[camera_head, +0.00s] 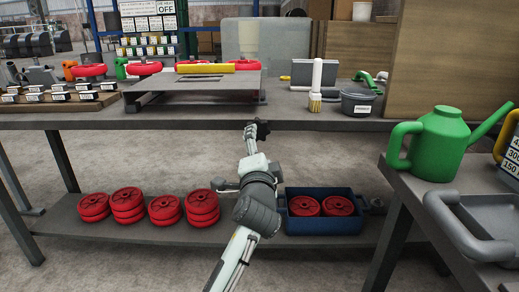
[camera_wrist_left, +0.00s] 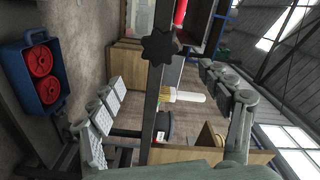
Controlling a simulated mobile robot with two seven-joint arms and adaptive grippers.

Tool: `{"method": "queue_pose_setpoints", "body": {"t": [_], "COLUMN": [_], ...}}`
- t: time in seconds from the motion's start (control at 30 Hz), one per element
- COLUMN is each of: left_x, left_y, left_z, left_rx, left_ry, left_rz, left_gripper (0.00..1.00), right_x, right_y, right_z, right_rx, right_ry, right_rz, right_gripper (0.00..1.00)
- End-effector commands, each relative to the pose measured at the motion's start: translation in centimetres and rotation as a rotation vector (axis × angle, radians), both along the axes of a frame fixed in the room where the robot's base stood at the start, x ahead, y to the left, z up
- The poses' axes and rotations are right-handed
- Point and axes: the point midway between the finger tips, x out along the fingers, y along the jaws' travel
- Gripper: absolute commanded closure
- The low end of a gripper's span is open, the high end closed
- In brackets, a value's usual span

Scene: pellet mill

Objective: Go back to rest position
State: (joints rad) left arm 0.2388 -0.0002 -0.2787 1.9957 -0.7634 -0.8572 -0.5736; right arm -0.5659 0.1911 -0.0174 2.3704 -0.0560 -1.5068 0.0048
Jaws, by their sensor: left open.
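My left gripper (camera_head: 245,155) is in front of the near edge of the workbench (camera_head: 330,124), above the lower shelf. In the left wrist view my left gripper (camera_wrist_left: 160,78) is open, its two fingers wide apart with nothing held between them. A black star-shaped knob (camera_head: 262,128) sits at the bench's front edge just beyond the fingers. The knob (camera_wrist_left: 160,48) also shows between the fingertips in the left wrist view, apart from them. My right gripper is not in view.
Red wheels (camera_head: 164,208) are stacked on the lower shelf, and a blue crate (camera_head: 325,226) there holds two more. A brush (camera_head: 316,85) and dark tub (camera_head: 358,102) stand on the bench. A green watering can (camera_head: 437,145) stands on the right table.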

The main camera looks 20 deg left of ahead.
Motion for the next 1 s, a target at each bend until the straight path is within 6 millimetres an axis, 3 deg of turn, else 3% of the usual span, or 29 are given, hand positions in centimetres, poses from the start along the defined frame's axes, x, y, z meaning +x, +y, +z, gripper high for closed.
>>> {"method": "queue_pose_setpoints", "body": {"t": [0.17,0.27,0.37,0.5,0.57,0.7,0.8,0.9,1.0], "left_x": [-0.3,-1.3,-3.5,-8.9,-11.8,-19.5,-25.1,-29.7,-32.8], "left_y": [0.4,1.3,2.7,4.7,5.4,6.8,7.5,8.0,8.2], "left_z": [-1.4,-5.4,-11.6,-20.9,-24.5,-31.7,-35.4,-37.8,-39.1], "left_rx": [-0.025,-0.1,-0.221,-0.419,-0.503,-0.681,-0.789,-0.869,-0.92], "left_ry": [0.027,0.106,0.227,0.422,0.503,0.684,0.794,0.876,0.928], "left_rz": [0.003,0.012,0.038,0.109,0.15,0.269,0.363,0.443,0.5], "left_gripper": [0.22,0.22,0.22,0.22,0.22,0.22,0.22,0.22,0.22], "right_x": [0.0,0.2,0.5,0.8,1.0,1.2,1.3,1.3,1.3], "right_y": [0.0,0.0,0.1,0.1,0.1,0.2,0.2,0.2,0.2], "right_z": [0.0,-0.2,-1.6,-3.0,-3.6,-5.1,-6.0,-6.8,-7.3], "right_rx": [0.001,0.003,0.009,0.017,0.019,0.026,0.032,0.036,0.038], "right_ry": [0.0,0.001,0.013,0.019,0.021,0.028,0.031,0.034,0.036], "right_rz": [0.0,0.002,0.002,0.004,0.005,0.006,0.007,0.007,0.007], "right_gripper": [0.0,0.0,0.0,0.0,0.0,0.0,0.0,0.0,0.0]}}
